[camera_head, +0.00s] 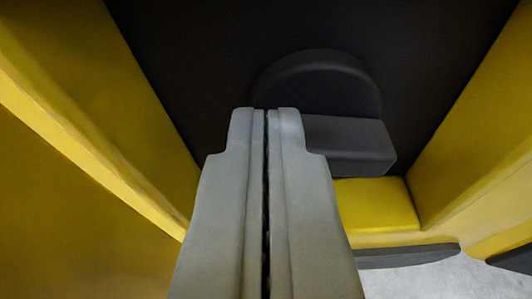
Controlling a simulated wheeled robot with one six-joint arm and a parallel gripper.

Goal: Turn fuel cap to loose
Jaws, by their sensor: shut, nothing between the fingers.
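The fuel cap (322,80) is a dark round disc on the dark back panel, right of the picture's middle. A dark block-shaped grip (352,144) stands out from its lower part toward the right. My gripper (265,112) is shut and empty, with its grey fingers side by side. The fingertips appear just left of the grip and in front of the cap's lower left. I cannot tell whether they touch it. The fingers hide the cap's lower left part.
A yellow wall (110,100) rises at the left and another (480,110) at the right, making a narrow recess around the dark panel (420,50). A yellow ledge (375,205) lies below the cap. Grey floor (430,280) shows at the lower right.

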